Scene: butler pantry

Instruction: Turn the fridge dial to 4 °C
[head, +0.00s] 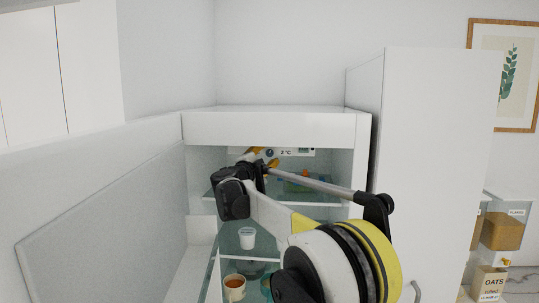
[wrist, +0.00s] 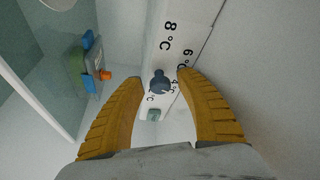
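The fridge dial (wrist: 158,82) is a small dark blue-grey knob on a white strip (head: 306,152) under the top of the open fridge. Marks for 8 °C, 6 °C, 4 °C and what looks like 2 °C surround it in the wrist view; "2 °C" is readable in the head view. I cannot tell which mark the dial points at. My gripper (wrist: 160,76) has its two yellow fingers spread, one on each side of the dial, with gaps to it. In the head view my gripper (head: 262,158) reaches in at the strip and partly covers it.
The open fridge door (head: 100,215) stands at the left. A blue-green container with orange on it (head: 300,182) sits on the shelf below the strip. A tall white cabinet (head: 435,150) borders the right.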

